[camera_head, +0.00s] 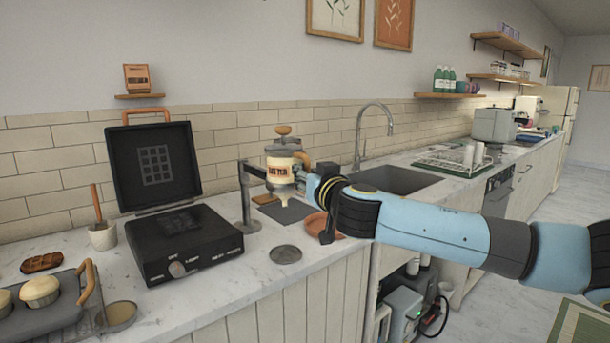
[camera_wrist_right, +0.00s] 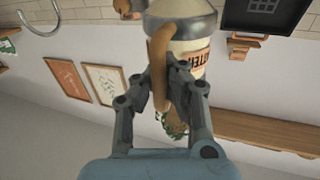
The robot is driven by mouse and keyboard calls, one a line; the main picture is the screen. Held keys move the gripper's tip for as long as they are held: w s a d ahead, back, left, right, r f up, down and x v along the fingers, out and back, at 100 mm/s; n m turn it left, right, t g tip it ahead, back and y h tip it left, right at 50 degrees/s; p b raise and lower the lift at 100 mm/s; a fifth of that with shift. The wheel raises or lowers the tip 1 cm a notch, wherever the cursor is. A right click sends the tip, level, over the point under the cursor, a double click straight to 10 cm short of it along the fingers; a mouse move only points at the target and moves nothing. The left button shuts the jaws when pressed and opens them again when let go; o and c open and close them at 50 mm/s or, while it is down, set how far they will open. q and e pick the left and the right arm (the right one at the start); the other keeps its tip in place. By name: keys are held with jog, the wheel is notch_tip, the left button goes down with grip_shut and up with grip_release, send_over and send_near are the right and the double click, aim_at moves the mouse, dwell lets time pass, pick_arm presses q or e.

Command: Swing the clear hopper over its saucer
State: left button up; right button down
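The clear hopper (camera_head: 280,172), with a "BATTER" label, cream contents and a wooden knob on top, hangs from a dark swing arm on a metal post (camera_head: 247,205). It hangs above a dark square plate (camera_head: 288,211) on the counter. My right gripper (camera_head: 308,180) is at its right side. In the right wrist view, the gripper fingers (camera_wrist_right: 160,92) close on both sides of the hopper's wooden handle (camera_wrist_right: 158,58), beside the hopper body (camera_wrist_right: 190,58). An orange-brown saucer (camera_head: 316,223) lies right of the hopper, partly hidden by my right gripper. My left gripper is not in view.
A black waffle iron (camera_head: 186,245) stands open left of the post. A grey disc (camera_head: 286,254) lies near the counter's front edge. A sink (camera_head: 395,180) with a tall faucet (camera_head: 361,135) is behind my right arm. A muffin pan (camera_head: 45,308) is front left.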

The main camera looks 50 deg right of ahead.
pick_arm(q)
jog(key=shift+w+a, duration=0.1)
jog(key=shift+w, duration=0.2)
pick_arm(e)
jog(key=shift+s+d+f, duration=0.15)
jog(key=shift+f, duration=0.25)
jog(key=c, duration=1.6)
grip_release()
jog(key=shift+s+d+r, duration=0.1)
jog(key=shift+s+r, duration=0.05)
jog(key=shift+s, duration=0.15)
jog(key=shift+o, duration=1.3)
jog(key=shift+r, duration=0.1)
jog(key=shift+w, duration=0.1)
jog(key=v, duration=1.2)
